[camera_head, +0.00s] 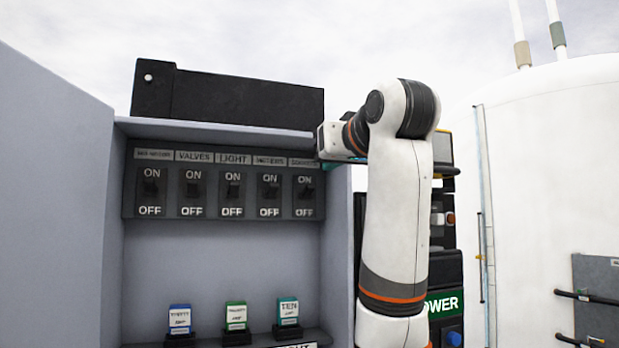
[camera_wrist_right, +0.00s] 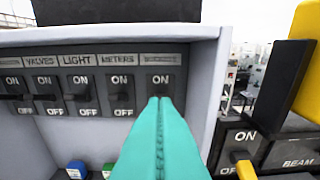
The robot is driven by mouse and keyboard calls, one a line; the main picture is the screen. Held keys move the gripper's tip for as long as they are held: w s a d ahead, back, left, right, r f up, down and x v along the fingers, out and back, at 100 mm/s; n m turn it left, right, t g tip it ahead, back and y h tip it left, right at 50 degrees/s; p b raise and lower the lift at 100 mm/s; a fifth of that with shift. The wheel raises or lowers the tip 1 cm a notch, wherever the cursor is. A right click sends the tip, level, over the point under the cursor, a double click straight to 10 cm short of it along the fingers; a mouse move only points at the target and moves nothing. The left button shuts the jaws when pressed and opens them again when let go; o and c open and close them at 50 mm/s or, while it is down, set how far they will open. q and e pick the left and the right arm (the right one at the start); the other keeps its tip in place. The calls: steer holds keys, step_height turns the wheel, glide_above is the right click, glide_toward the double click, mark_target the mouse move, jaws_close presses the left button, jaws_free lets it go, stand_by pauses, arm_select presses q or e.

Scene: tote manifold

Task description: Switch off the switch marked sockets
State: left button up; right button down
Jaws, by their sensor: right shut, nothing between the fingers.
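The switch marked sockets (camera_head: 304,190) is the rightmost of the row on the grey panel inside the open cabinet. Its label is small and blurred. ON is printed above its lever and OFF below; I cannot tell its lever position for sure. My right gripper (camera_head: 328,165) is beside the cabinet's right wall in the head view, mostly hidden by its own arm. In the right wrist view its teal fingers (camera_wrist_right: 160,101) are shut and empty, pointing at the sockets switch (camera_wrist_right: 157,80). They cover its lever and OFF mark. Contact cannot be told. My left gripper is not in view.
Switches marked meters (camera_head: 269,190), light (camera_head: 232,190) and valves (camera_head: 192,190) sit to the left. The cabinet's right wall (camera_head: 336,230) stands close to the arm. Small labelled blocks (camera_head: 236,315) stand on the lower shelf. A beam switch (camera_wrist_right: 240,158) is outside at right.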

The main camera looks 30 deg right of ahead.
mark_target(308, 191)
stand_by(0.3)
steer(key=p+x, duration=0.5)
steer(key=x, duration=0.5)
steer(key=shift+s+f+t+b, duration=0.2)
steer(key=shift+t+b, duration=0.1)
steer(key=shift+b, duration=0.5)
